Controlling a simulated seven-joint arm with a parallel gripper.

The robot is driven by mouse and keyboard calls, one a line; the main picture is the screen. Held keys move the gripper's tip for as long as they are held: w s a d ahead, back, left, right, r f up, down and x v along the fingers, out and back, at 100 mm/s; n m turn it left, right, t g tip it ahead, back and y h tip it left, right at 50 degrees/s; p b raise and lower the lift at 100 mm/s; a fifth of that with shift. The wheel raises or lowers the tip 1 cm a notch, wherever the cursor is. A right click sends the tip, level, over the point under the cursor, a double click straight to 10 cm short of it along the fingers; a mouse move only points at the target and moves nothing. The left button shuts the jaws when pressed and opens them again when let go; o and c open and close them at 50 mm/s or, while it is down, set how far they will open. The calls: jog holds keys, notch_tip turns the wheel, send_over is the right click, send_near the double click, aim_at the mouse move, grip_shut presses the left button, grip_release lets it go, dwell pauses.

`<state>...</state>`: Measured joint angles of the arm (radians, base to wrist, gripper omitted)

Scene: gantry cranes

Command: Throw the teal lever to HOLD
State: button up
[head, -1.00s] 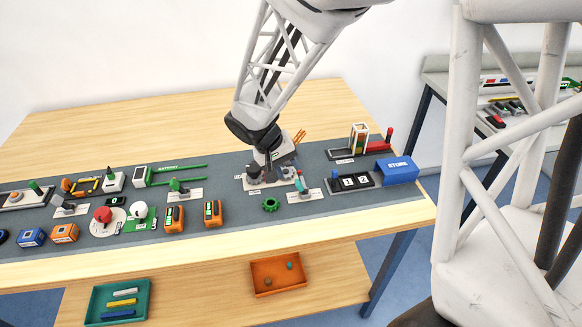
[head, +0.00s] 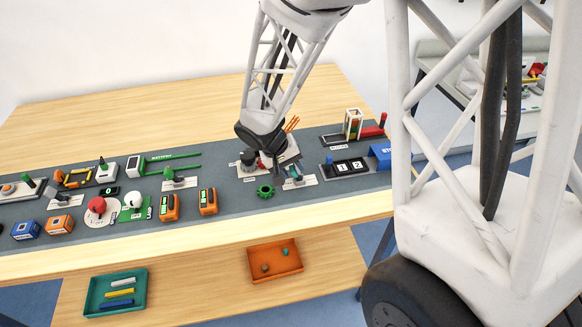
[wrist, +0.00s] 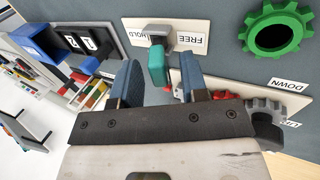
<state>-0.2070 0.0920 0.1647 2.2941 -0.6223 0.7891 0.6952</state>
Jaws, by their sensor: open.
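The teal lever (wrist: 157,66) stands on a white plate (wrist: 188,38) marked FREE and HOLD in the wrist view. FREE is right of its base and HOLD left. Its teal grip points toward me; its exact tilt is hard to tell. My gripper (wrist: 160,75) is open, with its fingers on either side of the grip's line; I cannot tell if either touches it. In the head view my gripper (head: 279,170) is just left of the lever (head: 295,173) and partly covers its plate (head: 300,183).
A green gear (head: 265,191) lies near the plate. A white panel with a red part (head: 265,161) is just left of my gripper. A black number block (head: 347,168) and a blue box (head: 380,155) stand to the right. The front wooden strip (head: 230,228) is clear.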

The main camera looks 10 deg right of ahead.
grip_shut()
jog(key=shift+d+r+y, duration=0.1)
jog(key=shift+d+y, duration=0.15)
jog(key=shift+y, duration=0.15)
jog(key=shift+d+r+y, duration=0.1)
jog(key=shift+d+y, duration=0.2)
jog(key=shift+y, duration=0.3)
jog(key=shift+d+r+y, duration=0.1)
jog(key=shift+d+y, duration=0.3)
jog(key=shift+y, duration=0.4)
jog(key=shift+d+y, duration=0.4)
jog(key=shift+y, duration=0.4)
jog(key=shift+d+f+y, duration=0.15)
jog(key=shift+d+y, duration=0.35)
jog(key=shift+y, duration=0.65)
jog(key=shift+d+f+y, duration=0.1)
jog(key=shift+d+y, duration=0.4)
jog(key=shift+y, duration=0.65)
jog(key=shift+f, duration=0.1)
grip_release()
